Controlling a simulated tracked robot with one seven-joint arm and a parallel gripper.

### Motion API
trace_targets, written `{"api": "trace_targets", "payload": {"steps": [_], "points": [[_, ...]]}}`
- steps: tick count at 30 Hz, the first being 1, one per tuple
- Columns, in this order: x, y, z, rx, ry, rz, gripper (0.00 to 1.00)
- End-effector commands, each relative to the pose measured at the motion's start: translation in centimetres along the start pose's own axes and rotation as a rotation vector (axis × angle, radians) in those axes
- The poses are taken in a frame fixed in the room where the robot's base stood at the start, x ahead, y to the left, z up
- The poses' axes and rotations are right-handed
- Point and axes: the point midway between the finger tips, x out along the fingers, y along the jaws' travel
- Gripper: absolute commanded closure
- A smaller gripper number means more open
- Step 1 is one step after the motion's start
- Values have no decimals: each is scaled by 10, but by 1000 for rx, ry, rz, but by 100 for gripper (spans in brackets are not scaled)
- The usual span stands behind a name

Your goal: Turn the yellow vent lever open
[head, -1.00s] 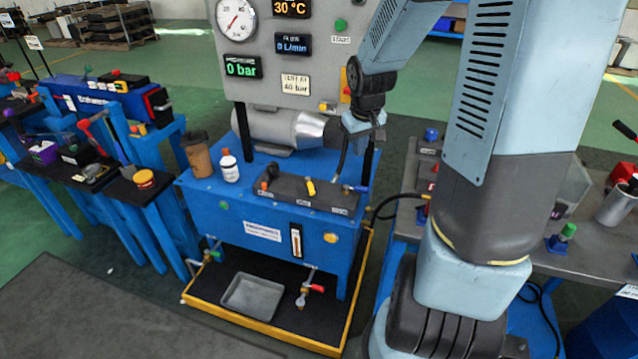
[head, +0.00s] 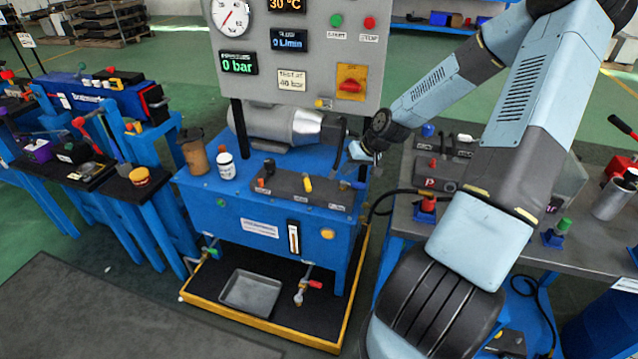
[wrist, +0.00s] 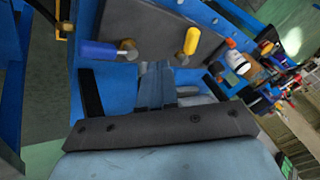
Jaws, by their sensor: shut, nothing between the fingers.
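The yellow vent lever (head: 308,184) stands on the dark valve block (head: 285,187) on top of the blue test bench, between an orange-tipped fitting and a blue lever (head: 345,185). In the wrist view the yellow lever (wrist: 191,41) shows close up, just beyond my fingertips and to their right; the blue lever (wrist: 98,49) lies to their left. My gripper (head: 362,154) is above the bench's right end, behind and right of the yellow lever. In the wrist view its fingers (wrist: 156,80) are together and empty, apart from the lever.
A gauge panel (head: 300,45) stands over the bench, with a metal cylinder (head: 280,124) below it. A brown cup (head: 195,155) and a white bottle (head: 225,166) stand at the bench's left. A grey tray (head: 250,292) lies underneath. A black hose runs at the right.

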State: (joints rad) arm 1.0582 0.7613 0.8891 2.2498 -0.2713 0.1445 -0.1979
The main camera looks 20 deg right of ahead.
Motion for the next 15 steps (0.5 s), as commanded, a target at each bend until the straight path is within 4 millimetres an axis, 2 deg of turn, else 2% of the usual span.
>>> {"api": "trace_targets", "payload": {"steps": [11,15], "points": [[12,7,-9,30,65,-54,100],[25,5,-10,29,64,-55,100]]}}
